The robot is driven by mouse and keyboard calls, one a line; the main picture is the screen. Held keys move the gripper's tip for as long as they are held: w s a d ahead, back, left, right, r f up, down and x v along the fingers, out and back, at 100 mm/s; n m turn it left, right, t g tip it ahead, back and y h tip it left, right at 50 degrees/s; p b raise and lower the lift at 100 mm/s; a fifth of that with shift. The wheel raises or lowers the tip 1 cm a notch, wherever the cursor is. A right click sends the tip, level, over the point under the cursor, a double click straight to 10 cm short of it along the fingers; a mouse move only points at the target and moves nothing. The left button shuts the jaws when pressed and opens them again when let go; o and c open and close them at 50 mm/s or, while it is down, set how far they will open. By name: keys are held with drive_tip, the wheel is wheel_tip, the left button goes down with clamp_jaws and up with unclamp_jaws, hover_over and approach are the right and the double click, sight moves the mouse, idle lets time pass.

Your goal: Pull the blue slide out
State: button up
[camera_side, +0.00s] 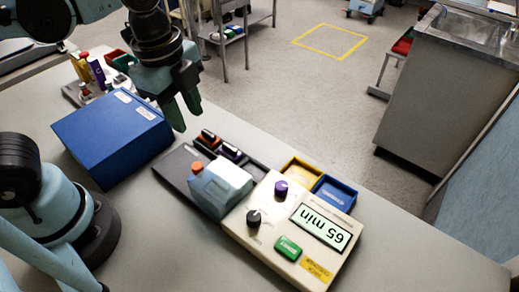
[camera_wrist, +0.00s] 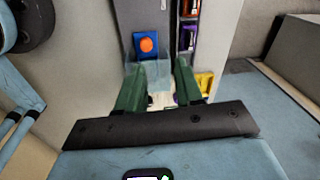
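A small blue square slide (camera_wrist: 137,52) with a round orange knob (camera_wrist: 147,44) lies on a dark grey panel in the wrist view. The orange knob also shows in the side view (camera_side: 197,168), at the upper left end of a pale blue translucent housing (camera_side: 222,188). Most of the slide is hidden there. My gripper (camera_side: 184,118) hangs above the table, up and left of the knob in the side view, touching nothing. Its green fingers are apart and empty. In the wrist view my gripper (camera_wrist: 158,65) has its fingertips over the housing, just below the knob.
A beige pump with a "65 min" display (camera_side: 320,229) joins the housing. Yellow (camera_side: 302,170) and blue (camera_side: 334,193) trays stand behind it. A slotted holder (camera_side: 236,160) carries orange and purple items. A large blue box (camera_side: 112,135) stands left of my gripper. The front right table is clear.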

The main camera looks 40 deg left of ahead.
sight(196, 166)
drive_tip(key=shift+s+d+f+m+g, duration=0.25)
drive_tip(key=shift+f+m, duration=0.4)
drive_tip(key=shift+f, duration=1.25)
drive_tip(key=shift+s+d+f+m+g, duration=0.2)
drive_tip(key=shift+f+m, duration=0.4)
drive_tip(key=shift+f, duration=1.25)
drive_tip(key=shift+s+d+f+m+g, duration=0.2)
drive_tip(key=shift+f+m, duration=0.45)
drive_tip(key=shift+f, duration=1.25)
drive_tip(key=shift+c, duration=0.5)
clamp_jaws()
